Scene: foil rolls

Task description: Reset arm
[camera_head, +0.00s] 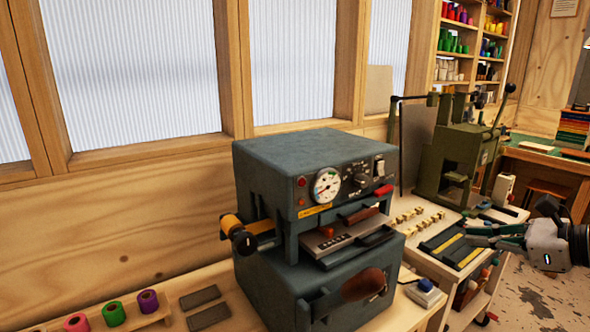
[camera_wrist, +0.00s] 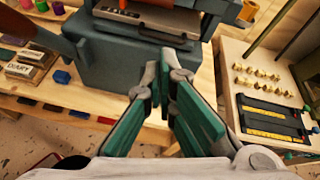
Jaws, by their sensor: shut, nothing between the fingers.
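My gripper (camera_head: 472,236) is at the right of the head view, with green finger pads pointing left toward the small cart. In the wrist view my gripper (camera_wrist: 164,82) points away from the camera, its fingertips together and nothing between them. Beyond it stands the dark blue-grey foil press (camera_head: 318,160), with a gauge, switches and a brown-handled lever. The press also shows at the top of the wrist view (camera_wrist: 115,48). The fingers look apart from the press and the cart.
A cart (camera_head: 428,262) right of the press holds brass type pieces (camera_head: 417,215) and a black tray (camera_head: 452,250). A green machine (camera_head: 460,150) stands behind. Coloured foil rolls (camera_head: 114,314) stand on the bench at lower left. Floor (camera_head: 535,305) shows at lower right.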

